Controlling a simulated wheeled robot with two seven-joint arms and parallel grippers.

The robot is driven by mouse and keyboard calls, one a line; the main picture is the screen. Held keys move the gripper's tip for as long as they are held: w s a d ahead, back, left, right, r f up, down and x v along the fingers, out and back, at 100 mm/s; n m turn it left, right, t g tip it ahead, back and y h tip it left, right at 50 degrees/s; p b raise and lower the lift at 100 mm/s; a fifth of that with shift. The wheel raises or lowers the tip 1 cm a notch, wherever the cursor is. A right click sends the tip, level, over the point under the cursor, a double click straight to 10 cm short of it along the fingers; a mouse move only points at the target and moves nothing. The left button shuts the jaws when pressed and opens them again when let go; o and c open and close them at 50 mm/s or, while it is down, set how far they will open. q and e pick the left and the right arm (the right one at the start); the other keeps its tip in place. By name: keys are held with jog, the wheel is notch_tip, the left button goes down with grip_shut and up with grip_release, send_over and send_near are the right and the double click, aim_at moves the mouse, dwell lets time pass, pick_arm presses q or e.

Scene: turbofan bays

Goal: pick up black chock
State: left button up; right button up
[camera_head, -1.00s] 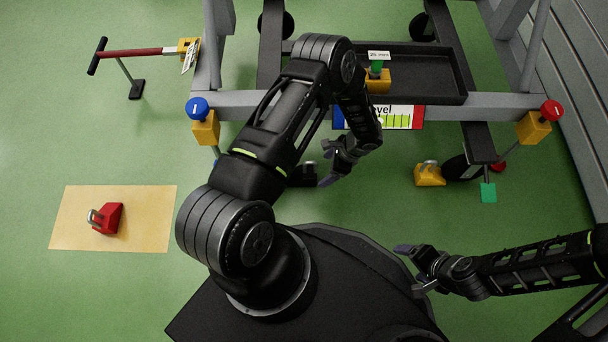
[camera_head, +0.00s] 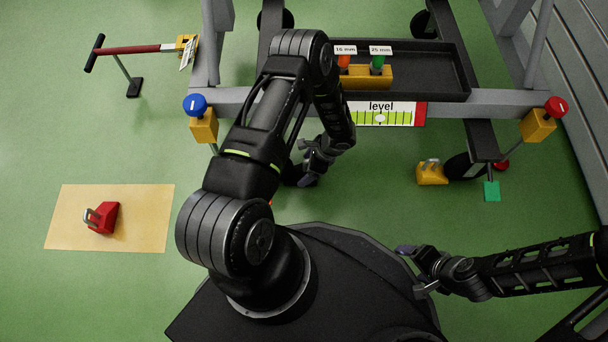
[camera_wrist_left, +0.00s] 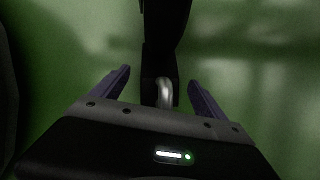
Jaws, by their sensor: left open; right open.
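In the left wrist view the black chock (camera_wrist_left: 150,88) is dark, with a bright metal handle on it. The handle lies between the two fingers of my left gripper (camera_wrist_left: 160,88), with a gap on each side. In the head view my left gripper (camera_head: 305,166) is open, low near the floor, left of the level plate. There it and my arm largely hide the black chock, and a dark patch beside the fingers cannot be told apart from it. My right gripper (camera_head: 411,270) is open and empty at the lower right.
A red chock (camera_head: 104,218) sits on a tan mat (camera_head: 147,221) at left. A yellow chock (camera_head: 431,175) stands beside a wheel at right. The grey stand frame (camera_head: 470,103) carries a black tray (camera_head: 432,75) and level plate (camera_head: 381,114). A red-handled tow bar (camera_head: 135,52) is upper left.

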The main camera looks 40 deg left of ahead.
pick_arm(q)
jog(key=shift+s+a+f, duration=0.1)
jog(key=shift+a+f, duration=0.1)
jog(key=shift+f, duration=0.5)
grip_shut()
dwell(0.8)
